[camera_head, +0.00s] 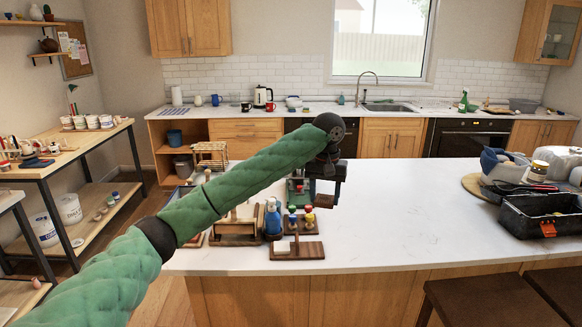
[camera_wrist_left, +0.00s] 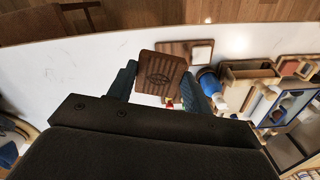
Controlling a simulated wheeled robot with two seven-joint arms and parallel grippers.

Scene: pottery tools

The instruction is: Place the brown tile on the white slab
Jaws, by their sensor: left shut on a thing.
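My left gripper (camera_head: 324,196) is over the island worktop in the head view. In the left wrist view it is shut on the brown tile (camera_wrist_left: 162,72), a square with an oval mark on its face, held between the two fingers. The white slab (camera_wrist_left: 202,54) is a small pale square on a dark wooden board (camera_wrist_left: 172,48). It also shows in the head view (camera_head: 282,247), near the island's front edge, left of and nearer than the gripper. The tile is apart from the slab in the wrist view. My right gripper is not in view.
A blue bottle (camera_head: 273,218) stands just behind the wooden board. A rack of small coloured-top bottles (camera_head: 300,222) and a wooden box (camera_head: 237,226) are close by. A black toolbox (camera_head: 540,218) sits at the far right. The worktop between (camera_head: 410,210) is clear.

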